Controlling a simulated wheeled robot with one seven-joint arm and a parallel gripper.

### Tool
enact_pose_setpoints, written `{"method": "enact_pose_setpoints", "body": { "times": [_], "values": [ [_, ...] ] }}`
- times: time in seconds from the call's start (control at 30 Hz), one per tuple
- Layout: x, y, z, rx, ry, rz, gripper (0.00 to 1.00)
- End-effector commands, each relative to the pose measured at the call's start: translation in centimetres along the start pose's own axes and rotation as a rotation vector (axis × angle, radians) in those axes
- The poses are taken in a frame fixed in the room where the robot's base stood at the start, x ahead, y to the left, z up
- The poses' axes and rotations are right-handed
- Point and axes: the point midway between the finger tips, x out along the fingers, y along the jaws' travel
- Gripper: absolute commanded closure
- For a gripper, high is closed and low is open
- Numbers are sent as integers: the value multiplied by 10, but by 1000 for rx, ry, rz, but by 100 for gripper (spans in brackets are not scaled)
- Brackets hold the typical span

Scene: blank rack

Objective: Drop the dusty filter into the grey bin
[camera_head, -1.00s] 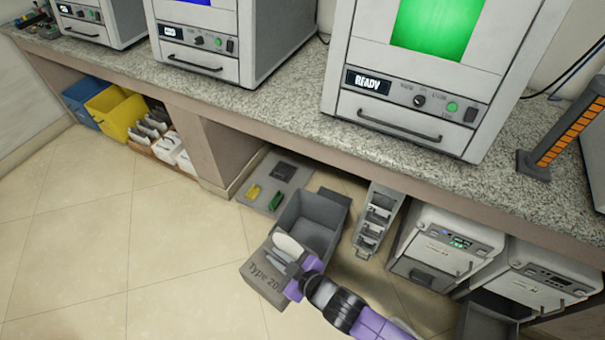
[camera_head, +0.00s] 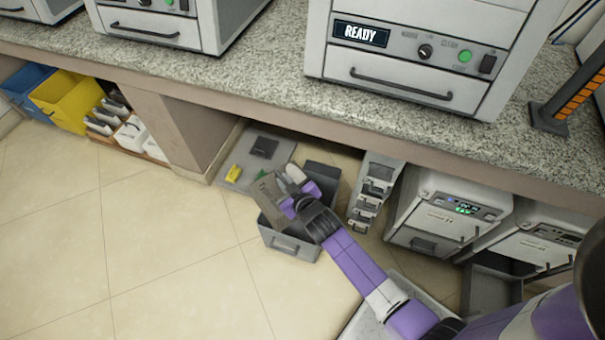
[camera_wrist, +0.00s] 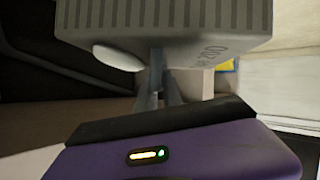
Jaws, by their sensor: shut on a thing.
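The filter is a grey box with ribbed sides and "Type 20…" lettering. In the head view the filter (camera_head: 268,203) is tilted above the opening of the grey bin (camera_head: 287,246) and hides much of its inside. My gripper (camera_head: 290,188) is shut on the filter at its upper right side. In the wrist view the filter (camera_wrist: 165,18) fills the top, with my gripper's fingers (camera_wrist: 158,85) beneath it and a pale rounded piece beside them. The bin stands on the floor in front of the counter.
A grey mat (camera_head: 270,146) with a yellow piece (camera_head: 234,173) lies behind the bin at left. White machines (camera_head: 440,212) are farther right. The counter edge (camera_head: 230,105) overhangs behind; floor at left is clear.

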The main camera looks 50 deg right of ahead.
Motion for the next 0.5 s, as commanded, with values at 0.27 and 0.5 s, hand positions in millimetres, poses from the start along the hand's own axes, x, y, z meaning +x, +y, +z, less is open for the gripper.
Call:
{"method": "enact_pose_setpoints", "body": {
  "times": [0.27,0.5],
  "values": [
    [38,54,26,35,-18,104,100],
    [48,73,35,44,-28,137,100]
  ]
}}
